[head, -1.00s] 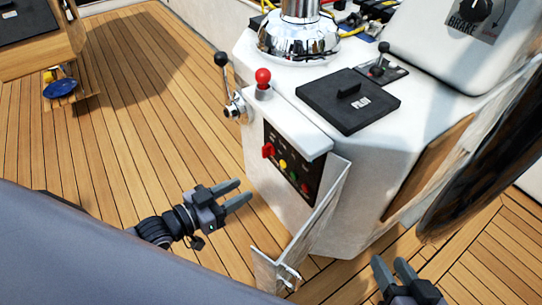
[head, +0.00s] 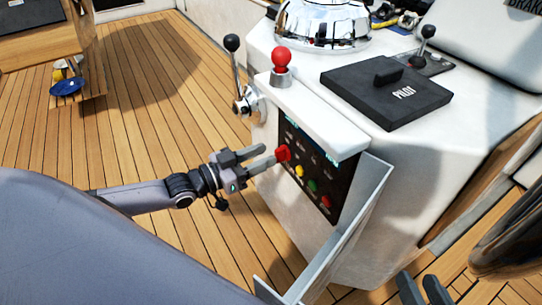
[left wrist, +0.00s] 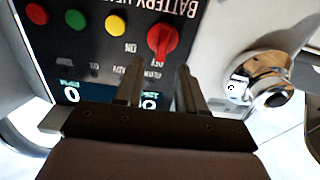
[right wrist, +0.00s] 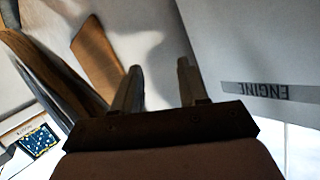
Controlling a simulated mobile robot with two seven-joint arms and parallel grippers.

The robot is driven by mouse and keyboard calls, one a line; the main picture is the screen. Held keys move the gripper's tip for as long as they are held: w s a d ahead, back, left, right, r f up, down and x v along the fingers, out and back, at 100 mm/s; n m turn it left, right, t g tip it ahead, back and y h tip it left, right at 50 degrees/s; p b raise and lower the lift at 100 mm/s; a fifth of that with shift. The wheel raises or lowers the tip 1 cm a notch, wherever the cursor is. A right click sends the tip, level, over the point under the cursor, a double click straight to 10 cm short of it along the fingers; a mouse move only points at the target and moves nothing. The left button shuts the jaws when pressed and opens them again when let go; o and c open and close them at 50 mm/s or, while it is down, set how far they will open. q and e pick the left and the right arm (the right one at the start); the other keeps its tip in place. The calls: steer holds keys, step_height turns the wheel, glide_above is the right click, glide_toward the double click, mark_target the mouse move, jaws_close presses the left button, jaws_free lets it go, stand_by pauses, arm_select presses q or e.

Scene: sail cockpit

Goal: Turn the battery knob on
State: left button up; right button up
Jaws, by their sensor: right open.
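The red battery knob (head: 283,153) is on the black panel (head: 318,172) on the side of the white console. In the left wrist view the red knob (left wrist: 163,38) appears just beyond and between my fingertips, beneath lettering that starts "BATTERY". My left gripper (head: 268,154) is open at the knob, with its fingers pointing at the panel. The left wrist view shows the two fingers (left wrist: 158,62) apart; I cannot tell if they touch the knob. My right gripper (head: 426,280) is open and empty at the lower right, away from the panel; its fingers also show in the right wrist view (right wrist: 160,68).
An opened panel door (head: 362,205) stands out right of the panel. Wooden floor lies left.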

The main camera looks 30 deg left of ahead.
mark_target(281, 155)
arm_select(q)
steer(key=shift+b+x, duration=0.4)
steer(key=shift+x, duration=1.05)
arm_select(e)
steer(key=shift+s+d, duration=0.1)
steer(key=shift+d, duration=0.3)
arm_select(q)
jaws_close()
